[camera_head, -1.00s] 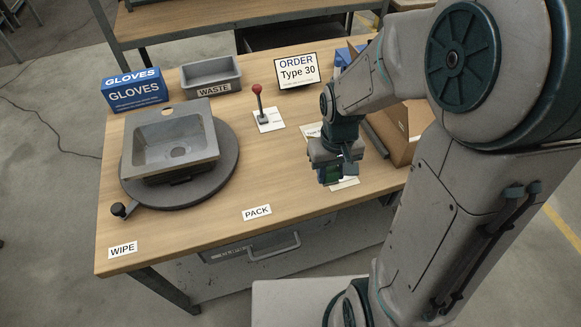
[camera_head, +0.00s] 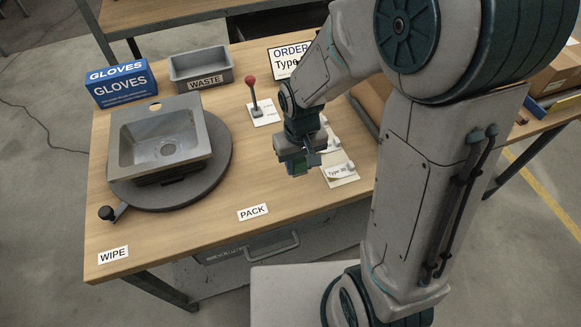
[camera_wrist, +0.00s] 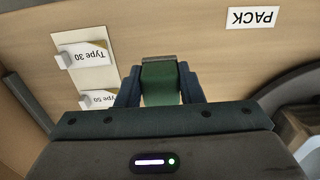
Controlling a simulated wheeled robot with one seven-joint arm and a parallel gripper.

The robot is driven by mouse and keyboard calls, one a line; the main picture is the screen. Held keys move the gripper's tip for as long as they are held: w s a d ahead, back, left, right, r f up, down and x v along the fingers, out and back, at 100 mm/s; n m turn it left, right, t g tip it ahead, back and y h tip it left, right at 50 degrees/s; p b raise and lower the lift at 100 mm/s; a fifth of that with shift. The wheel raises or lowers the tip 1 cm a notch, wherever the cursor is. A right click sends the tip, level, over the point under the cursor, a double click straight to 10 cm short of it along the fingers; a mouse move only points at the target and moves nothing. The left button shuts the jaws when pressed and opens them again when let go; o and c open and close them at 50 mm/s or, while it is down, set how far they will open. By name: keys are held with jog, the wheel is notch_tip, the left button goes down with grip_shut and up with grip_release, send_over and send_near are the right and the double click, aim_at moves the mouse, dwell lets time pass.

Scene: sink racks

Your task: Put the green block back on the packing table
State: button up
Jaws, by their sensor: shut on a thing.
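My gripper (camera_head: 298,167) is shut on the green block (camera_wrist: 160,84), which shows between the two fingers in the wrist view. In the head view only a small green part of the block shows under the gripper. The packing table (camera_head: 200,225) has a wooden top. My gripper is over the table's right half, to the right of the PACK label (camera_head: 252,212). I cannot tell whether the block touches the tabletop.
A Type 30 card (camera_head: 341,172) with pale clips lies right of my gripper. A grey sink (camera_head: 133,155) sits on a round turntable (camera_head: 215,175) at left. A red-knobbed lever (camera_head: 252,95), a waste bin (camera_head: 205,83) and a gloves box (camera_head: 121,88) stand behind. Bare wood lies around PACK.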

aim_at(290, 178)
jog(key=shift+w+a+f, duration=0.95)
jog(key=shift+w+f, duration=0.05)
jog(key=shift+w, duration=0.2)
jog(key=shift+f, duration=1.9)
jog(key=shift+f, duration=0.1)
jog(key=shift+f, duration=0.15)
jog(key=o, duration=1.2)
jog(key=shift+r, duration=0.2)
notch_tip(290, 178, up, 12)
jog(key=s+d+r+m+t, duration=0.1)
jog(key=s+d+r, duration=0.2)
jog(key=d, duration=0.1)
jog(key=s+d+r+m+t, duration=0.1)
jog(key=s+d+r, duration=0.2)
jog(key=s, duration=0.1)
jog(key=s+d+r+m, duration=0.1)
jog(key=s+d+r, duration=0.1)
jog(key=s+d, duration=0.2)
jog(key=shift+s+d+r+t+p, duration=0.25)
jog(key=shift+d+r+t+p, duration=0.1)
jog(key=shift+r+t, duration=0.05)
